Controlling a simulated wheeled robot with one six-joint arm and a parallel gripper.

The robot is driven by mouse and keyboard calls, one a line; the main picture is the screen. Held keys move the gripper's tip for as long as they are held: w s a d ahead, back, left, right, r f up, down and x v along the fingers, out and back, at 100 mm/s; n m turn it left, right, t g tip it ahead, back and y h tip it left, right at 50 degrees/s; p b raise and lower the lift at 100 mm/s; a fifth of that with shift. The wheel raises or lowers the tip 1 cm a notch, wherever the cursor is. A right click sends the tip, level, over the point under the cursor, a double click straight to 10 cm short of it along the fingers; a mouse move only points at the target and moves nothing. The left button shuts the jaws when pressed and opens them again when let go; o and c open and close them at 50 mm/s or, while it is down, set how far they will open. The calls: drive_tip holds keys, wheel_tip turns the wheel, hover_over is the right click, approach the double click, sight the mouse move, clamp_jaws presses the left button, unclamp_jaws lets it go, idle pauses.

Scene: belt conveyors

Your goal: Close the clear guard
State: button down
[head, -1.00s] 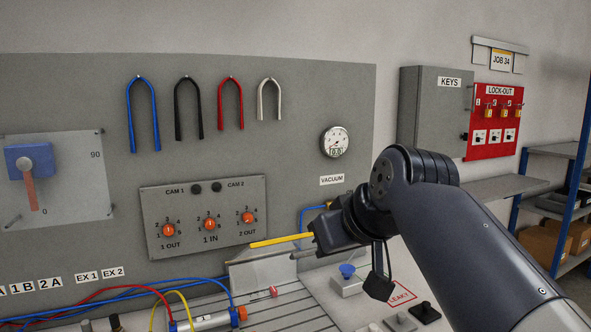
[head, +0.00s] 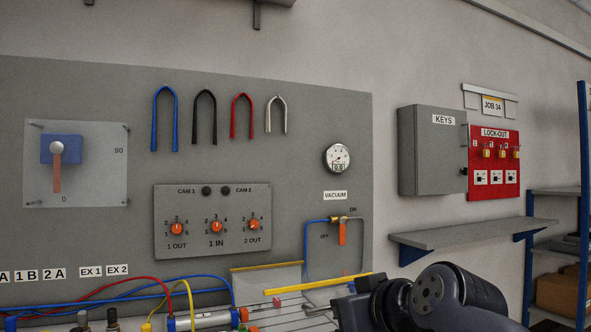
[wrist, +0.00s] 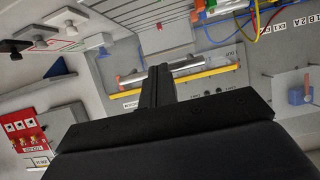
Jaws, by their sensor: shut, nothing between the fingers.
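The clear guard shows in the head view mainly as a bright yellow edge bar (head: 318,283), slanting above the slotted bed at the foot of the grey panel. Its clear sheet is hard to make out, so I cannot tell its exact angle. In the wrist view, the yellow bar (wrist: 190,77) crosses behind my gripper (wrist: 160,68). My gripper is shut and empty, with its fingers overlapping the bar in the picture; I cannot tell whether they touch it. In the head view, the fingers are not clearly seen beside my dark wrist at the bottom.
The grey panel holds a vacuum gauge (head: 338,158), an orange-handled valve (head: 343,232), a knob box (head: 213,220) and hanging hoses. A silver cylinder (head: 202,321) with tubes lies below. A shelf (head: 473,235) and a key cabinet (head: 434,151) are at right.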

wheel_tip(320, 180, down, 8)
drive_tip(key=b, duration=0.6)
drive_tip(key=shift+r, duration=0.15)
